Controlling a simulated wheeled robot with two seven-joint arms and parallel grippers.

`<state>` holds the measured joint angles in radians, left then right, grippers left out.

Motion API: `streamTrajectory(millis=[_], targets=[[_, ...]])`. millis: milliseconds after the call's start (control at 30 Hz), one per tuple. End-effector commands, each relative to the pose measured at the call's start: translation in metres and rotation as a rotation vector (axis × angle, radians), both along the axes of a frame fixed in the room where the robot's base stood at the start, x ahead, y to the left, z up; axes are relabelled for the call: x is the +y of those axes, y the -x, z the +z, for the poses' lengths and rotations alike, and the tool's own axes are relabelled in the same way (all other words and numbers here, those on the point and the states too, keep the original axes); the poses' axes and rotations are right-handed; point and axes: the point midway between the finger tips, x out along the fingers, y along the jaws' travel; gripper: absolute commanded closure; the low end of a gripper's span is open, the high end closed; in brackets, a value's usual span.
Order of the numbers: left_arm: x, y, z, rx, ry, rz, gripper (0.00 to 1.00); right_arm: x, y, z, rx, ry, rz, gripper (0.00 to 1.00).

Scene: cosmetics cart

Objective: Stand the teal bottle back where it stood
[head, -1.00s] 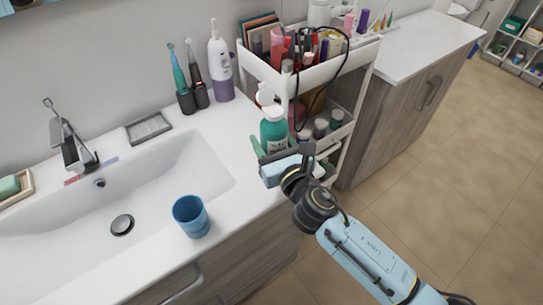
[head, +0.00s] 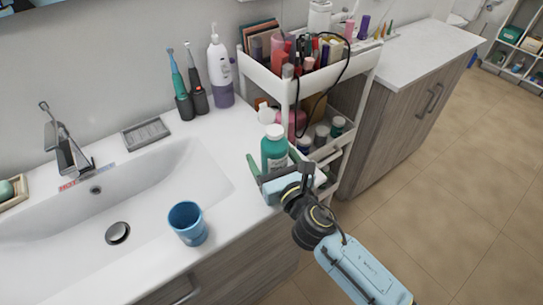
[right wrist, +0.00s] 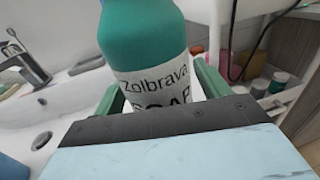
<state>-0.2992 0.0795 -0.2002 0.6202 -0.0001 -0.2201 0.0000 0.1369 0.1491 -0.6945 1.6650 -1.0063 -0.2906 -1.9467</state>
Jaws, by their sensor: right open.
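The teal bottle (head: 274,151), with a white cap and a white label, is upright near the right end of the sink counter, beside the cart. My right gripper (head: 274,168) is open around its lower part, with one green finger on each side. In the right wrist view the bottle (right wrist: 145,45) stands between the open fingers. Its base is hidden behind the gripper body, so I cannot tell what it rests on. My left gripper is not in view.
The white cart (head: 287,88) stands close behind and right, with a black cable hanging over it and jars on its lower shelf. A blue cup (head: 187,223) stands at the counter's front edge. A soap dispenser (head: 220,70) and toothbrushes stand at the back.

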Motion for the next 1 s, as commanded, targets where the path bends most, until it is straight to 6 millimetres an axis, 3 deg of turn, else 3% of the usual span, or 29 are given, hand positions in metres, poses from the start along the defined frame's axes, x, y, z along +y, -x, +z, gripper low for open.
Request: streamTrajectory(millis=[233,700,1000], targets=[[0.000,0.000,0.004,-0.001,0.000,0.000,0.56,0.000,0.000,0.005,0.000,0.000,0.000,0.25],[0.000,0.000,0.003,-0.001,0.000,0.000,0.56,-0.039,0.085,0.002,0.001,0.000,0.000,0.25],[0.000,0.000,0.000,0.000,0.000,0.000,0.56,-0.050,0.108,0.003,-0.001,0.000,-0.001,0.25]])
